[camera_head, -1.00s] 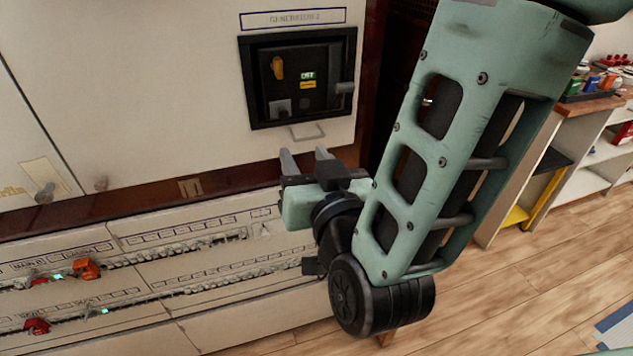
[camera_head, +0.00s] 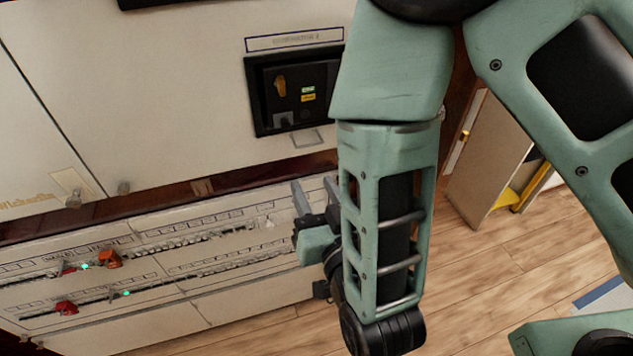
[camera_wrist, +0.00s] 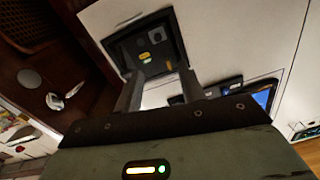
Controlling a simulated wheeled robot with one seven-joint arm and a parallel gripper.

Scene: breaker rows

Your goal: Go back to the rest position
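My gripper (camera_head: 314,190) is beside the lower right part of the breaker cabinet, below the black generator breaker unit (camera_head: 263,98). In the wrist view its two fingers (camera_wrist: 161,76) stand apart with nothing between them, so it is open and empty. The black unit shows beyond the fingers in the wrist view (camera_wrist: 127,50). In the head view my forearm hides the unit's right edge and part of the gripper.
The lower cabinet panel (camera_head: 235,270) carries rows of small breakers, with red-orange handles (camera_head: 109,259) and green lights at left. A dark red-brown ledge (camera_head: 150,210) runs above it. A shelf (camera_head: 487,160) stands at the right. The wooden floor (camera_head: 470,270) between is clear.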

